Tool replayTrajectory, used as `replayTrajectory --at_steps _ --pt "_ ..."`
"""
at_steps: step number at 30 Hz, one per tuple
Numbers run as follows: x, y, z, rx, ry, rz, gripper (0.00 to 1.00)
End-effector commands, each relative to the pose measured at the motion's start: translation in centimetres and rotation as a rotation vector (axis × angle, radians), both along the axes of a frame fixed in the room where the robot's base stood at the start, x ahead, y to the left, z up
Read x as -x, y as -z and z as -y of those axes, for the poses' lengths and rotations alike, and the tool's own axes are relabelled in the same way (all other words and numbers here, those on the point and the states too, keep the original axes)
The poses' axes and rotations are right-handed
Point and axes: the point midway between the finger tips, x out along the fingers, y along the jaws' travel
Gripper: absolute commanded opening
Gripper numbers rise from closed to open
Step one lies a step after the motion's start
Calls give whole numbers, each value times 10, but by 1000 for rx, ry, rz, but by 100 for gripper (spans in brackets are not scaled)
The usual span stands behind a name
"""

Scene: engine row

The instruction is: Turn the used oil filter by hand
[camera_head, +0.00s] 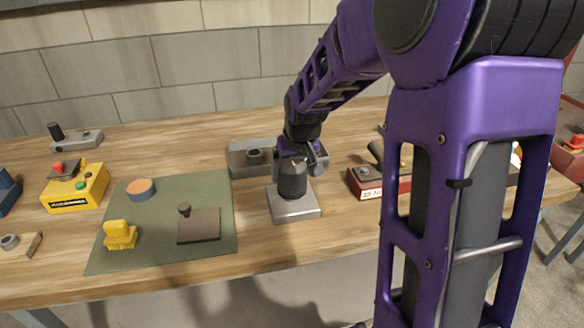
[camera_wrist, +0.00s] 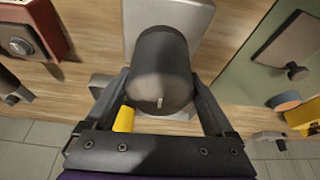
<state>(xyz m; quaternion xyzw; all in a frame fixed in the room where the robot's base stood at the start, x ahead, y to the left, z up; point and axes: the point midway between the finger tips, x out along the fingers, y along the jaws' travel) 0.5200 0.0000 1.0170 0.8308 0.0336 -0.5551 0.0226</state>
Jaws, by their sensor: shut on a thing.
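The used oil filter (camera_head: 292,182) is a dark grey upright cylinder on a light metal block (camera_head: 295,207) in the middle of the bench. In the wrist view the filter (camera_wrist: 160,68) fills the centre, with a small pale mark on its near face. The metal block (camera_wrist: 196,22) shows behind it. My gripper (camera_head: 302,160) comes down from above, and its fingers are around the filter. In the wrist view my gripper (camera_wrist: 160,100) has one finger on each side of the filter, shut on it. The exact contact is partly hidden.
Left of the filter lies a green mat (camera_head: 160,240) with a yellow part (camera_head: 120,235), a brown plate (camera_head: 199,225) and an orange-topped blue disc (camera_head: 141,189). A grey tray (camera_head: 240,165) stands behind, close left. A red box (camera_head: 370,187) is close right. Bare bench lies in front.

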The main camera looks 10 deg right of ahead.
Motion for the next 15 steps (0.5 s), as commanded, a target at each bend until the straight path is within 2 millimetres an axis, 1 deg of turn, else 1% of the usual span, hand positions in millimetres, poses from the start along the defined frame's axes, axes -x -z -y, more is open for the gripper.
replayTrajectory --at_steps 1,11,15 --pt "1 -4 2 -2 -31 -3 6" --pt "0 0 2 -3 -306 -1 6" --pt "0 -1 2 -4 -443 0 6"
